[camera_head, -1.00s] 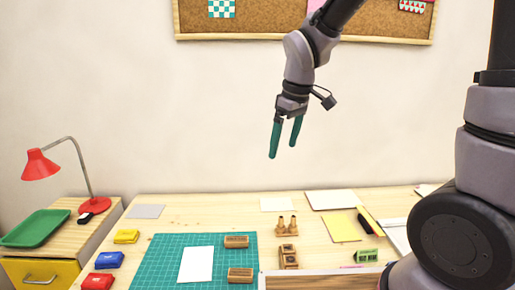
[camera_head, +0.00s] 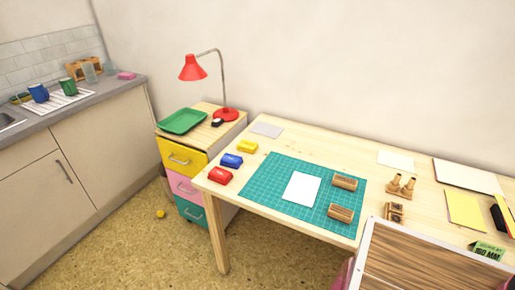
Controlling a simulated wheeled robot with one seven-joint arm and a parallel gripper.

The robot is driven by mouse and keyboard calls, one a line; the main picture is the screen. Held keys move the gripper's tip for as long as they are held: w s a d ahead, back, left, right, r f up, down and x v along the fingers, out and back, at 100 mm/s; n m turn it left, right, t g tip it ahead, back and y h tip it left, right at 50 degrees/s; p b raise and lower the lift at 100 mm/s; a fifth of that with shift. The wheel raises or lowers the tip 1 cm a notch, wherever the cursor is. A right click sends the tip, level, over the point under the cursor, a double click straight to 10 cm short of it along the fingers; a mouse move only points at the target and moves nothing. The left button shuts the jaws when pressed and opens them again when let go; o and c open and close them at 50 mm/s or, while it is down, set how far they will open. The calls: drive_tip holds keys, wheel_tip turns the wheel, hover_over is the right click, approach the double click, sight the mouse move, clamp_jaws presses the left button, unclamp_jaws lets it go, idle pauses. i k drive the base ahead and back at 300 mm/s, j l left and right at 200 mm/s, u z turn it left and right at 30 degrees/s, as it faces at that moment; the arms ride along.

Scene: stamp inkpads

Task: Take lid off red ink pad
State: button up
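The red ink pad (camera_head: 220,175) lies at the front left corner of the wooden desk (camera_head: 290,134), with its red lid on top. A blue ink pad (camera_head: 232,160) and a yellow ink pad (camera_head: 247,146) lie behind it in a row, apart from each other. My gripper is outside the head view now, so its fingers cannot be seen.
A green cutting mat (camera_head: 262,187) with white paper (camera_head: 301,188) and wooden stamps (camera_head: 341,213) lies right of the pads. A drawer unit (camera_head: 180,158) with a green tray (camera_head: 183,121) and red lamp (camera_head: 193,68) stands left.

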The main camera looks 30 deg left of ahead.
sight(220, 174)
drive_tip(key=u, duration=1.85)
drive_tip(key=i+l+u, duration=0.1)
drive_tip(key=u, duration=0.5)
drive_tip(key=i+l, duration=0.05)
